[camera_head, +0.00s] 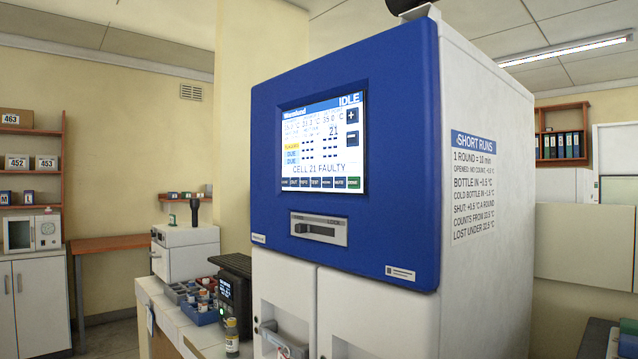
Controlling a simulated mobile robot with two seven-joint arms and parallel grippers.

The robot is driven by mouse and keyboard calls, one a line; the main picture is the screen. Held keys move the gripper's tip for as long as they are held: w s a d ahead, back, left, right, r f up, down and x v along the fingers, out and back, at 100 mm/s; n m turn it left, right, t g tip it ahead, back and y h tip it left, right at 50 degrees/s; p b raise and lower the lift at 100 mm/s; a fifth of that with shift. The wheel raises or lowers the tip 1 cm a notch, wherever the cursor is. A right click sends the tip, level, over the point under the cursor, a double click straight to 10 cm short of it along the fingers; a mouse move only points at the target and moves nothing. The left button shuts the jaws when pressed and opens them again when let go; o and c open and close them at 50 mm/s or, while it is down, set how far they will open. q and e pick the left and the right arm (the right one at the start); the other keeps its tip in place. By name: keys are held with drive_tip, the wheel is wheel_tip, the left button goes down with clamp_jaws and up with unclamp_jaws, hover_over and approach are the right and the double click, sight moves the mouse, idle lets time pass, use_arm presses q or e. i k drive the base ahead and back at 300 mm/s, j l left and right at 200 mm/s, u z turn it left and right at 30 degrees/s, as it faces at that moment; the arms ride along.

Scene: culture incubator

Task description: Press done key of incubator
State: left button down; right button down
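The incubator (350,240) has a blue front and white lower doors, and stands in the middle of the view. Its lit screen (322,145) reads IDLE at the top and "CELL 21 FAULTY" near the bottom. A row of small keys runs along the screen's lower edge. The rightmost key is green and appears to be the done key (354,183), though its lettering is small. Plus (351,115) and minus (351,138) keys sit at the screen's right. Neither of my grippers is in view, and nothing covers the screen.
A slot with a grey handle (319,229) is below the screen. A grey fitting (283,340) is on the lower left door. At left, a bench (165,296) holds a dark device (236,287), blue racks (200,315) and a vial (232,338). A notice (473,185) is on the incubator's side.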

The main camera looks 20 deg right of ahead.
sight(354, 182)
drive_tip(key=i+j, duration=0.25)
drive_tip(key=j, duration=0.15)
drive_tip(key=i+j, duration=0.25)
drive_tip(key=j, duration=0.15)
drive_tip(key=i+j, duration=0.25)
drive_tip(key=j+z, duration=0.1)
drive_tip(key=z, duration=1.15)
